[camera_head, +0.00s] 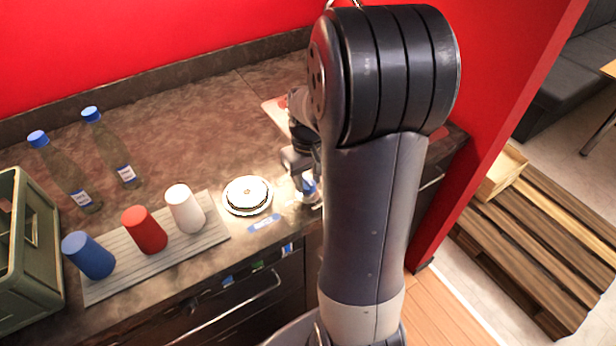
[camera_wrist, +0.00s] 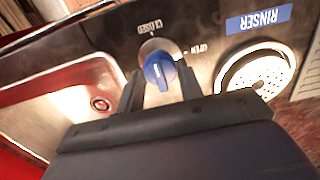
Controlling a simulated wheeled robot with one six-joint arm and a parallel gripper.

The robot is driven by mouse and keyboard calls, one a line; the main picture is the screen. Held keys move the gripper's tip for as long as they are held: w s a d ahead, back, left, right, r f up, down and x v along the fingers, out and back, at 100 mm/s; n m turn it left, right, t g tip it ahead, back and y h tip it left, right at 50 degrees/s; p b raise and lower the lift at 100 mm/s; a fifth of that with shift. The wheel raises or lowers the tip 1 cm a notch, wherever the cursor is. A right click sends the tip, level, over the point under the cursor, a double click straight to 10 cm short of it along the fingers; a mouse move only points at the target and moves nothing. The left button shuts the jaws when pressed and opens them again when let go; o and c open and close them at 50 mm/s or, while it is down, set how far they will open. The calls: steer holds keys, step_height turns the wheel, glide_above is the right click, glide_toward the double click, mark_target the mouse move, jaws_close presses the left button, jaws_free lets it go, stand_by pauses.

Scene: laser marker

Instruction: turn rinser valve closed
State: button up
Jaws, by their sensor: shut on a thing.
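The blue rinser valve knob (camera_wrist: 158,70) sits on a pale round base on the metal panel, with small upside-down labels around it. A short white mark shows on its face. My gripper (camera_wrist: 160,82) has its dark fingers on either side of the knob, shut on it. In the head view, my arm hides most of my gripper, and a bit of blue shows at its end (camera_head: 308,184). The round perforated rinser (camera_wrist: 256,76) lies right of the knob in the wrist view, below the blue RINSER label (camera_wrist: 259,19). The rinser also shows in the head view (camera_head: 247,195).
A metal sink basin (camera_wrist: 60,108) with a drain lies left of the knob in the wrist view. Blue (camera_head: 88,256), red (camera_head: 144,231) and white (camera_head: 185,209) cups stand on a ribbed mat (camera_head: 112,287). Two bottles and a green crate (camera_head: 32,262) are farther left.

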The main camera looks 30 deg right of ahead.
mark_target(308, 181)
stand_by(0.3)
steer(key=o, duration=1)
step_height(308, 181, up, 11)
steer(key=shift+f, duration=0.1)
step_height(308, 181, down, 11)
steer(key=shift+r, duration=0.2)
steer(key=shift+f, duration=0.15)
stand_by(0.4)
